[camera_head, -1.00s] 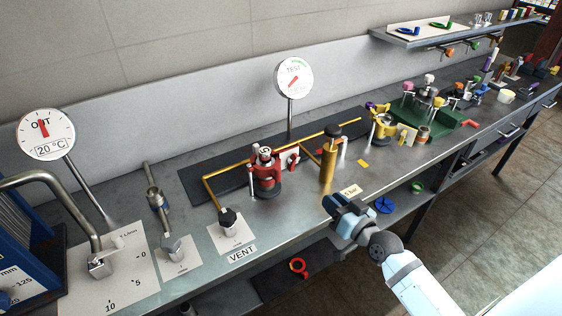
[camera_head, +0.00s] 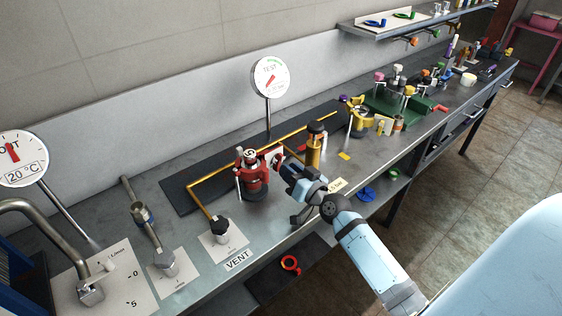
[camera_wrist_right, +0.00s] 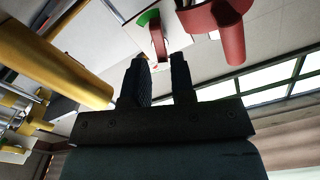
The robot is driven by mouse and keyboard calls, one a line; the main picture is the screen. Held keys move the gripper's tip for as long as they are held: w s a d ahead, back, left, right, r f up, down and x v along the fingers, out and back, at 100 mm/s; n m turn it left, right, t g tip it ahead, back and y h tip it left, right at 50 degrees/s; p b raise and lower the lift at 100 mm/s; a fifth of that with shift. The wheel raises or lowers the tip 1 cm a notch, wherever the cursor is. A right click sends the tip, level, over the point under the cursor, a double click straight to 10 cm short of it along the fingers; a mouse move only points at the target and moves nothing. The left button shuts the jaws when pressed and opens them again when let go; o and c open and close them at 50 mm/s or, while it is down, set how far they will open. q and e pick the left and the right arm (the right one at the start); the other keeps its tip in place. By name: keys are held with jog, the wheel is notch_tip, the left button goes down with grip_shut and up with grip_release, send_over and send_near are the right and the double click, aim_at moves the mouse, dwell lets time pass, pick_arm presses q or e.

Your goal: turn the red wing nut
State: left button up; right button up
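The red wing nut (camera_wrist_right: 158,40) stands on a white plate with a green mark in the right wrist view, just beyond the fingertips and roughly in line with their gap. In the head view the wing nut (camera_head: 276,158) is small and partly hidden by my right gripper (camera_head: 283,166), beside the red-bodied fitting (camera_head: 252,180). My right gripper (camera_wrist_right: 160,66) is open, with a clear gap between its two dark fingers and nothing in it. Contact with the wing nut does not show. My left gripper is not in view.
A brass cylinder (camera_head: 314,150) with a black knob stands close to the right of my right gripper. A brass pipe runs behind the red fitting over a dark mat (camera_head: 180,188). The TEST gauge (camera_head: 270,77) rises behind. Bare bench lies near the VENT label (camera_head: 238,260).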

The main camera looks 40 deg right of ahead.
aim_at(278, 162)
jog(key=w, duration=0.4)
jog(key=shift+a, duration=0.2)
grip_shut()
jog(key=shift+m, duration=0.3)
